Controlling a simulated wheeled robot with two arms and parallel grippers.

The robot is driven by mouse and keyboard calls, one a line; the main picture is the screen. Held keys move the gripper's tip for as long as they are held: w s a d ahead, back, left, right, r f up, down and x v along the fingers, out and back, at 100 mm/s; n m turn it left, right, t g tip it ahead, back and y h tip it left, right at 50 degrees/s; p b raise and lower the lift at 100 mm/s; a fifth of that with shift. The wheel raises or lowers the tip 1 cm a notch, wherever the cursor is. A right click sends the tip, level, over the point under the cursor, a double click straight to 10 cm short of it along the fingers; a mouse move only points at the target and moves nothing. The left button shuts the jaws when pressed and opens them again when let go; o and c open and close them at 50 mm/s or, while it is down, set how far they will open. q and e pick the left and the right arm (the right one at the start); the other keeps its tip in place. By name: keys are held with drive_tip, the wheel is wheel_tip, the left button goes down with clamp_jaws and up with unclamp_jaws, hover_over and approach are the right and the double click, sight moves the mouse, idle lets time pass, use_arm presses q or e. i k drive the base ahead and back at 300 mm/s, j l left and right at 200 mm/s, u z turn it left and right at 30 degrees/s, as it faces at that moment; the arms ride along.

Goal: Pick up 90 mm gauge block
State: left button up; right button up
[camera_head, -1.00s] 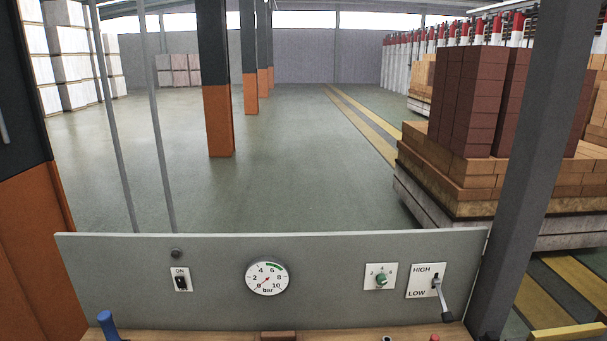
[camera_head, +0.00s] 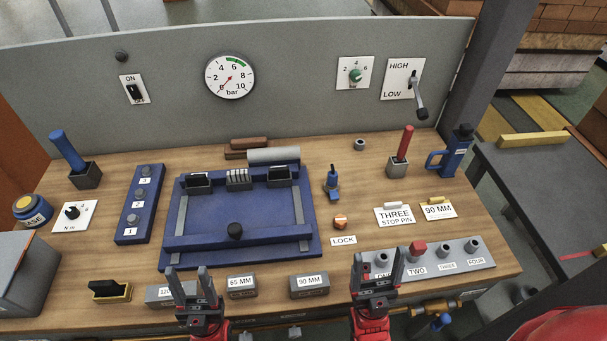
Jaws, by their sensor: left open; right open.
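The 90 mm gauge block (camera_head: 309,292) is a grey block with a white "90 MM" label, lying at the front middle of the wooden bench. The similar 65 mm block (camera_head: 241,293) lies to its left, and another grey block (camera_head: 157,297), label partly covered, lies further left. My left gripper (camera_head: 189,278) is open and empty at the bench's front, beside that partly covered block. My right gripper (camera_head: 378,262) is open and empty, to the right of the 90 mm block and in front of the numbered row. Neither gripper appears to touch the 90 mm block.
A blue fixture (camera_head: 240,212) stands behind the blocks. A "90 MM" card (camera_head: 438,211) lies at the right, near a "THREE STOP PIN" card (camera_head: 395,216). A grey pin holder (camera_head: 460,258) is at front right. A black-topped yellow item (camera_head: 109,291) lies at front left.

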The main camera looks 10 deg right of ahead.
sight(302, 286)
drive_tip(key=k+l, duration=0.2)
drive_tip(key=k+j+z, duration=0.2)
drive_tip(key=z, duration=0.15)
drive_tip(key=k+j+z, duration=0.25)
drive_tip(key=z, duration=0.15)
drive_tip(key=k+j+z, duration=0.35)
drive_tip(key=i+l, duration=0.05)
drive_tip(key=l, duration=0.05)
